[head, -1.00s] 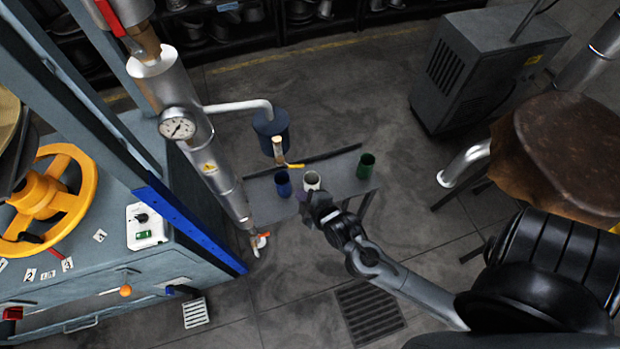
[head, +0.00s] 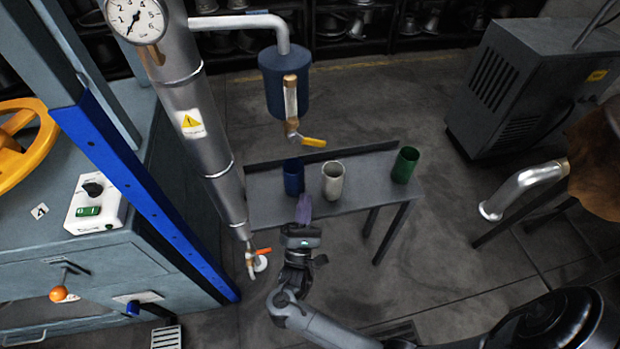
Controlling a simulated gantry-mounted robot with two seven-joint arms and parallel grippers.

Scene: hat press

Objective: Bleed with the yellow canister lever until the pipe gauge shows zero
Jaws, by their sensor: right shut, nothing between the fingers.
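The yellow lever (head: 313,141) sits on the brass valve under the dark blue canister (head: 274,80), which hangs from a grey pipe above the bench. The pipe gauge (head: 137,18) is at the upper left, cut by the top edge. Its needle points to the lower left; the exact reading is too small to tell. My right gripper (head: 304,209) is shut and empty, in front of the bench edge and below the lever in the picture, apart from it. My left gripper is out of view.
A blue cup (head: 293,178), a white cup (head: 333,182) and a green cup (head: 405,165) stand on the grey bench (head: 270,211). A small orange-handled tap (head: 262,252) is left of my right gripper.

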